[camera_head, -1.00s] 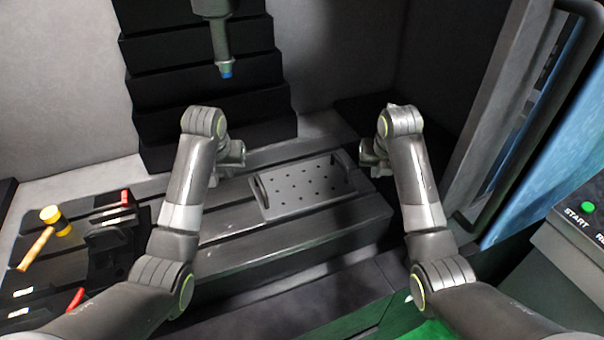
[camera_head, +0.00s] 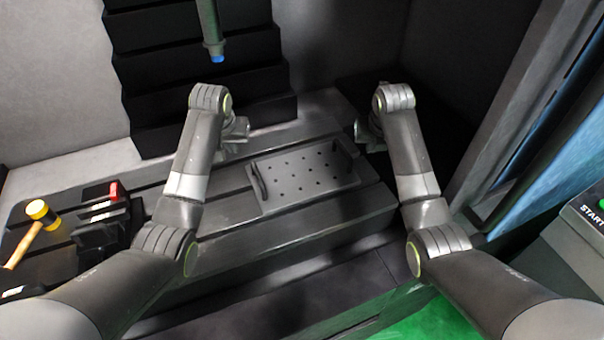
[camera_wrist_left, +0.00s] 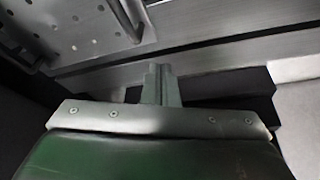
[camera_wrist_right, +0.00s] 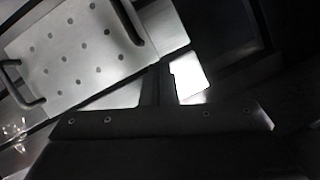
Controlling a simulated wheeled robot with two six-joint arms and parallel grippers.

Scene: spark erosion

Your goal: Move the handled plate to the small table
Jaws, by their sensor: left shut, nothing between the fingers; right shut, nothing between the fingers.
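The handled plate (camera_head: 290,182) is a grey rectangular plate with rows of small holes and an upright handle at each short end. It lies flat on the grey slotted machine bed between my two grippers. My left gripper (camera_head: 238,138) is shut and empty, off the plate's left end; its fingers show in the left wrist view (camera_wrist_left: 160,84), apart from the near handle. My right gripper (camera_head: 364,134) is shut and empty, beyond the plate's right end. The plate with both handles also shows in the right wrist view (camera_wrist_right: 85,55). I cannot identify the small table for certain.
A yellow-headed mallet (camera_head: 38,212) and a dark vise-like block (camera_head: 103,222) lie at the left of the bed. A blue-tipped tool head (camera_head: 215,52) hangs above the back. A green surface (camera_head: 440,322) shows at the lower right, near a START panel (camera_head: 590,215).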

